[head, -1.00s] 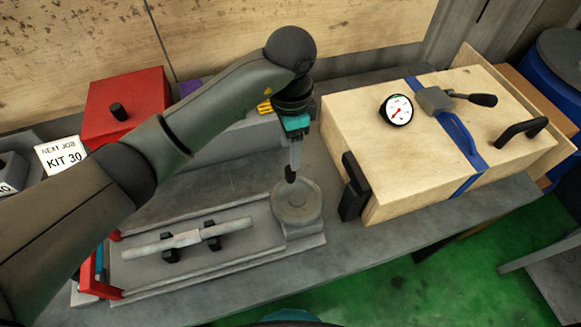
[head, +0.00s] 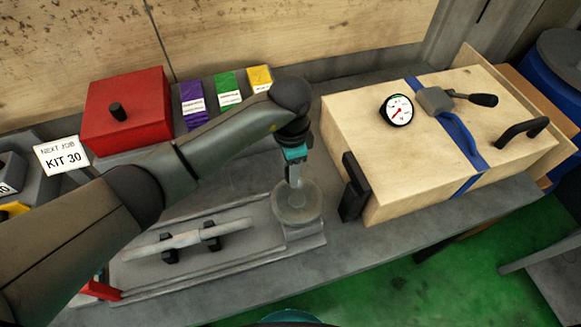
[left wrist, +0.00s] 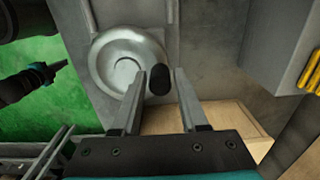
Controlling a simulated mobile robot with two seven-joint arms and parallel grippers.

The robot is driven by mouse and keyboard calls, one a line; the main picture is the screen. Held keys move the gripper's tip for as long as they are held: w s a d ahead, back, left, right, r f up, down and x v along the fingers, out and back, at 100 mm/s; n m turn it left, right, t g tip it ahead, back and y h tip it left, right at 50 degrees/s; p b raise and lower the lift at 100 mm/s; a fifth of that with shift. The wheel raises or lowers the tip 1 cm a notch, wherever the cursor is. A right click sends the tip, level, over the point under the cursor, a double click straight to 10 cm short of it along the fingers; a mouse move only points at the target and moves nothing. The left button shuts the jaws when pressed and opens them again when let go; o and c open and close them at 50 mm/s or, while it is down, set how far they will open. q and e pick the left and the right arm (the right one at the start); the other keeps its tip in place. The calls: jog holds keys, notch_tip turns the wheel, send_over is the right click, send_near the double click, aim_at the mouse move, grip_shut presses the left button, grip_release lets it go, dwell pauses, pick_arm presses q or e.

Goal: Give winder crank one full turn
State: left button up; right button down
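The winder crank is a round grey disc (head: 297,205) on the right end of the grey fixture. The disc also shows in the left wrist view (left wrist: 118,62), with its black knob (left wrist: 158,80) near the rim. My left gripper (head: 294,178) points down over the disc's far side. In the left wrist view the left gripper's fingertips (left wrist: 161,72) stand on either side of the knob, with narrow gaps; they look open. My right gripper (left wrist: 52,70) shows dark and small at the left of that view, over the green floor; its finger state is unclear.
A grey bar (head: 188,238) lies in black holders left of the crank. A wooden box (head: 400,170) with a gauge (head: 397,110) and black handles stands close on the right. A red box (head: 125,120) and several coloured packs (head: 228,90) stand behind.

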pick_arm(q)
grip_shut()
jog(key=shift+d+m, duration=0.15)
jog(key=shift+m, duration=0.15)
